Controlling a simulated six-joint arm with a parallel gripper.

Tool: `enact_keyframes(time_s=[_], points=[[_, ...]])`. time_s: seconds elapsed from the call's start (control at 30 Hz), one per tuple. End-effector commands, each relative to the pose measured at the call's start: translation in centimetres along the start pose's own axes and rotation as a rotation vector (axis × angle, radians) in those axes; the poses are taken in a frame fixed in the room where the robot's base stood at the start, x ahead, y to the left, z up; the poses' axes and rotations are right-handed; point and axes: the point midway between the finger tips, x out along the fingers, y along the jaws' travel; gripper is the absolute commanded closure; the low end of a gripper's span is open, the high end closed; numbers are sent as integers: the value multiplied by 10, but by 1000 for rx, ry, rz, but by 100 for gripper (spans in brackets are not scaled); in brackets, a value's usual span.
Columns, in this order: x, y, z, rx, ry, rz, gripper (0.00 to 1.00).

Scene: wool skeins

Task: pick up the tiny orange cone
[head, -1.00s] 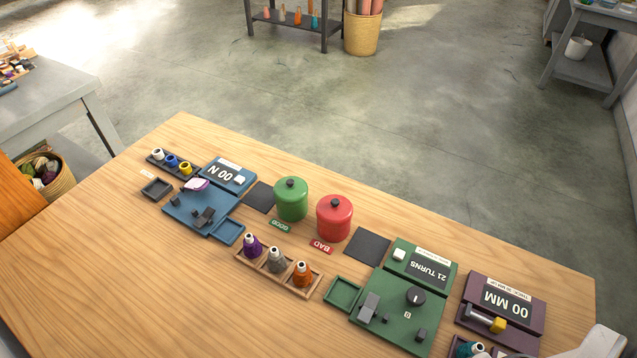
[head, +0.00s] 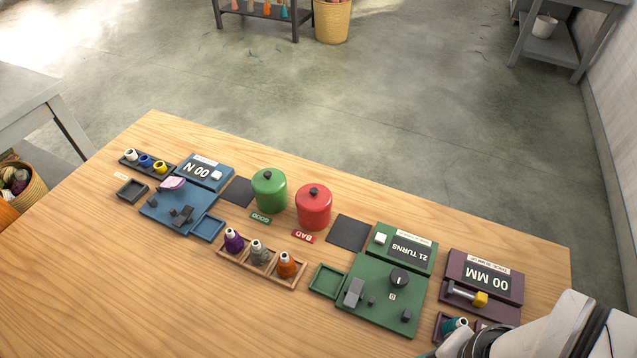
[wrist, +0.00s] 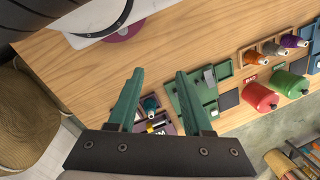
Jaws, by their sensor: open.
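The tiny orange cone (head: 287,265) stands upright in the right-hand compartment of a wooden three-part tray (head: 266,278). A grey cone (head: 259,253) and a purple cone (head: 234,240) stand in the other two compartments. In the wrist view the orange cone (wrist: 249,58) is at the upper right, well beyond the fingertips. My gripper (wrist: 160,80) is open with green fingers and nothing between them, high above the table. In the head view my arm shows at the lower right corner, with the fingers mostly out of frame.
A green device (head: 378,325) with a small green tray (head: 328,280) stands right of the cones. A red pot (head: 313,208) and a green pot (head: 269,190) stand behind them. A purple device (head: 482,275) is near my arm. The table's front left is clear.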

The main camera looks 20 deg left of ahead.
Motion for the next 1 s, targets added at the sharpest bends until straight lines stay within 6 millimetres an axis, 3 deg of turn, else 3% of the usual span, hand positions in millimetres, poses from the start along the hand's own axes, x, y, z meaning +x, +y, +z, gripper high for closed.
enact_keyframes(time_s=[0.47,0.67,0.9,1.0], points=[[0,0,0,0,0,0,50],[0,0,0,0,0,0,18],[0,0,0,1,0,0,18],[-9,-20,-15,48,-5,20,18]])
